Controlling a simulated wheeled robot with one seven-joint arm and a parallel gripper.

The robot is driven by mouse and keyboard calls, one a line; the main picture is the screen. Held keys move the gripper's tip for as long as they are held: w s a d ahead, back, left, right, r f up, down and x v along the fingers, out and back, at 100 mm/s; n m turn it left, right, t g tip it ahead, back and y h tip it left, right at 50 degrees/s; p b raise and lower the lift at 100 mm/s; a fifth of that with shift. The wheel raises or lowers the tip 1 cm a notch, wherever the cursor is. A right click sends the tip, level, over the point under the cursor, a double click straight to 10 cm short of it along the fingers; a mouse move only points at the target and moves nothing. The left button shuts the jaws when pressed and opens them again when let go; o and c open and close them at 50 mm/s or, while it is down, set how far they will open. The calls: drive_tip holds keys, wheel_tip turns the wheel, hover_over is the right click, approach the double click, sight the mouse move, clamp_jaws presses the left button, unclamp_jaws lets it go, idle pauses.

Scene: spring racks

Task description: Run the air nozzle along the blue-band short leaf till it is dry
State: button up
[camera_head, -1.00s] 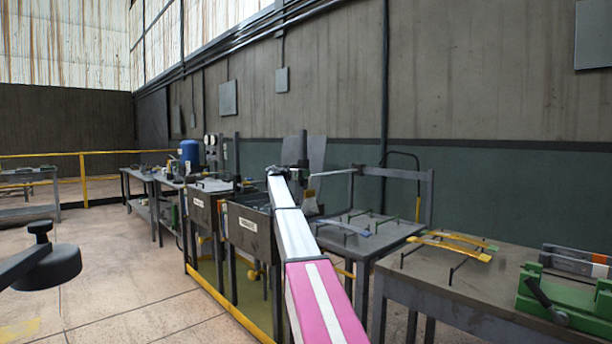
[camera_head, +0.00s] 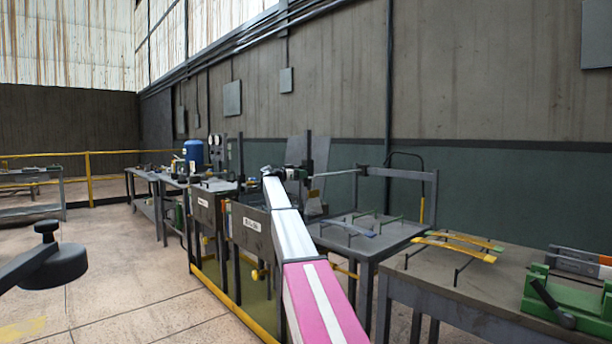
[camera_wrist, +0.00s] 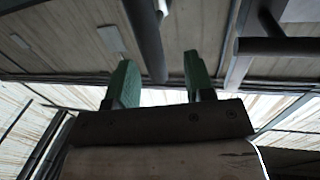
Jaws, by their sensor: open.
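A short leaf with a blue tint (camera_head: 352,229) lies across dark rods on the middle grey table (camera_head: 392,232). My gripper (camera_wrist: 160,78) has two green fingers, spread apart with nothing between them in the wrist view. In the head view its end is small and partly hidden beyond my arm, left of and above the leaf. A dark hose loops down at the frame behind the table, with a yellow piece (camera_head: 422,210) hanging upright; I cannot tell whether this is the air nozzle. Wetness on the leaf is too small to see.
Yellow leaves (camera_head: 454,248) rest on rods on the nearer right bench (camera_head: 480,292), beside a green clamp (camera_head: 560,300). Tanks with grey panels (camera_head: 250,228) stand left of my arm. A dark post (camera_wrist: 147,40) shows beyond my fingers. Open floor lies at left.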

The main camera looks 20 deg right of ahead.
drive_tip(key=s+a, duration=0.1)
drive_tip(key=a, duration=0.5)
drive_tip(key=shift+a, duration=0.2)
drive_tip(key=shift+s, duration=0.1)
